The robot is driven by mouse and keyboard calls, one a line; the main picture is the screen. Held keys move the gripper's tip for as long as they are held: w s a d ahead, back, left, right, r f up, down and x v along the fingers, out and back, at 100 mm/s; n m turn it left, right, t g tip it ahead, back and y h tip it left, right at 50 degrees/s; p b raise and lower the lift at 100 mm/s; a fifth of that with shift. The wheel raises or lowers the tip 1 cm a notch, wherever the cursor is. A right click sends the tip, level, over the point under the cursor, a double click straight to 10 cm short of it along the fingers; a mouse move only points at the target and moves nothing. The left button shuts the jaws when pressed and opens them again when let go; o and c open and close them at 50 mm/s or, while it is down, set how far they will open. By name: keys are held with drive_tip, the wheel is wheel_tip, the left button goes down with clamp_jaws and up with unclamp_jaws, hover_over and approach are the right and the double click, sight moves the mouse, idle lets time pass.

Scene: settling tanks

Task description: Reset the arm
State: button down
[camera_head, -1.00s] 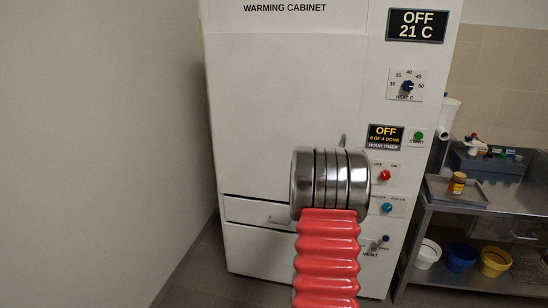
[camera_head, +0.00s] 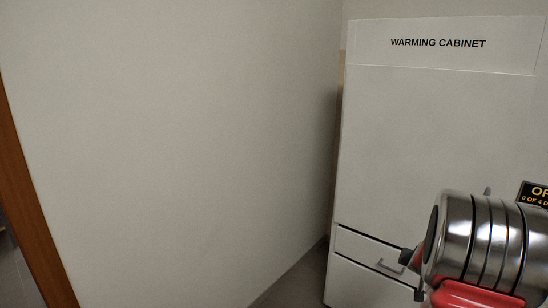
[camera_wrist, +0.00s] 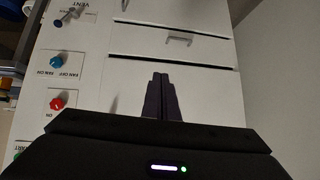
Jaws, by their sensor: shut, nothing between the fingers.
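My gripper (camera_wrist: 160,80) shows in the wrist view with its two dark fingers together and nothing between them. It points at the white front of the warming cabinet (camera_wrist: 200,85), near its drawers. In the head view my metal wrist and red arm are at the lower right, in front of the warming cabinet (camera_head: 430,130). Only a small dark part of the gripper (camera_head: 412,272) shows there, beside the drawer handle in the picture. I cannot tell whether it touches the cabinet.
A cabinet drawer (camera_head: 370,250) has a metal handle. The wrist view shows a blue knob (camera_wrist: 56,62), a red knob (camera_wrist: 57,103) and the vent lever (camera_wrist: 62,20). A bare wall (camera_head: 180,140) fills the left. A brown door frame (camera_head: 30,210) stands at the far left.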

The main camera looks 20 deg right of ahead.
drive_tip(key=s+a+r+n+g+y, duration=0.1)
drive_tip(key=s+a+r+n+y, duration=0.15)
drive_tip(key=a, duration=0.95)
drive_tip(key=s+a+r+n+g+y, duration=0.1)
drive_tip(key=s+a+r+y, duration=0.15)
drive_tip(key=a, duration=0.95)
drive_tip(key=s+a+r+n+y, duration=0.2)
drive_tip(key=s+a, duration=0.1)
drive_tip(key=a, duration=0.9)
drive_tip(key=s+a+r+n, duration=0.3)
drive_tip(key=s+a+r, duration=0.1)
drive_tip(key=a, duration=0.4)
drive_tip(key=s+a+r+n+t, duration=0.1)
drive_tip(key=s+a+r+n, duration=0.2)
drive_tip(key=a, duration=0.6)
drive_tip(key=shift+s+r+t+y, duration=0.3)
drive_tip(key=shift+s+r+y, duration=0.1)
drive_tip(key=shift+s, duration=0.35)
drive_tip(key=shift+a, duration=0.1)
